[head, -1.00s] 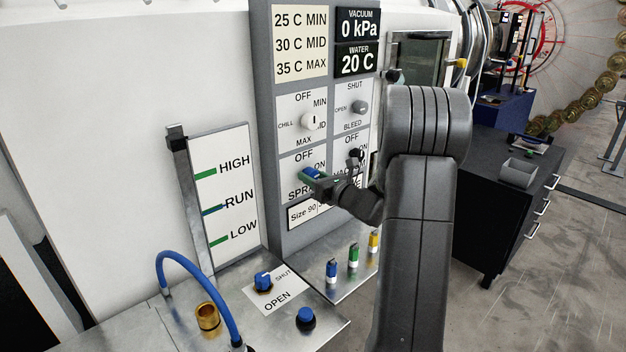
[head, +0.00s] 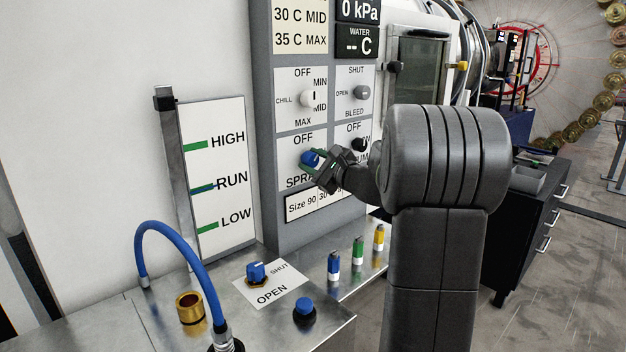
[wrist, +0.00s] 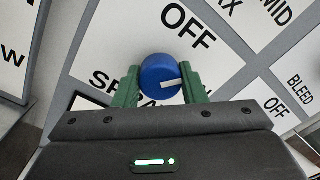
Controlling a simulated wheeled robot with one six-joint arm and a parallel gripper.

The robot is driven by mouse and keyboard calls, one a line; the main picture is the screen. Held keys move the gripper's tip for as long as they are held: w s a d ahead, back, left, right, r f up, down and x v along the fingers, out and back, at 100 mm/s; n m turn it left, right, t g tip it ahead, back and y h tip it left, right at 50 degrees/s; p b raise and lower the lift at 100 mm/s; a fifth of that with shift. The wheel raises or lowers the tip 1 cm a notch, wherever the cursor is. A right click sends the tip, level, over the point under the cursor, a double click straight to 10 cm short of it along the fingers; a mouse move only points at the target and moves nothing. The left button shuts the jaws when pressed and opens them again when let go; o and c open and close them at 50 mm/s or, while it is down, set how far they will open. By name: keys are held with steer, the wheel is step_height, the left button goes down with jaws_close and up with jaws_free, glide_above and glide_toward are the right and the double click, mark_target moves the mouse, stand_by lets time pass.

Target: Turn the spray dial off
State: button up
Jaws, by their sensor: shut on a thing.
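The spray dial (head: 309,158) is a blue round knob on the grey control panel (head: 262,140), below an OFF label and above the partly hidden SPRAY label. In the wrist view the dial (wrist: 158,72) sits between the two green fingers of my gripper (wrist: 160,86), which is shut on it. Its white mark points to the right in that view, not straight at the OFF label (wrist: 188,25). In the head view my gripper (head: 318,165) reaches the dial from the right and hides its right side and the ON label.
The white chill dial (head: 310,98) is just above, and the grey bleed dial (head: 362,92) is up and right. A black vacuum knob (head: 359,144) is close to my wrist. Below stand the metal bench's blue shut/open valve (head: 257,272) and a blue hose (head: 180,235).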

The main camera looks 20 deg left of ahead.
steer(key=n+b, duration=0.2)
steer(key=b, duration=0.1)
steer(key=n+b, duration=0.2)
steer(key=b, duration=0.1)
steer(key=shift+f+n, duration=0.3)
steer(key=shift+f, duration=0.05)
steer(key=n+b, duration=0.3)
steer(key=shift+r, duration=0.25)
steer(key=shift+r+n+g+b, duration=0.1)
steer(key=shift+n+g+b, duration=0.2)
steer(key=shift+b, duration=0.1)
steer(key=o, duration=1)
steer(key=v, duration=1.4)
steer(key=shift+a+f, duration=0.1)
steer(key=shift+f, duration=0.15)
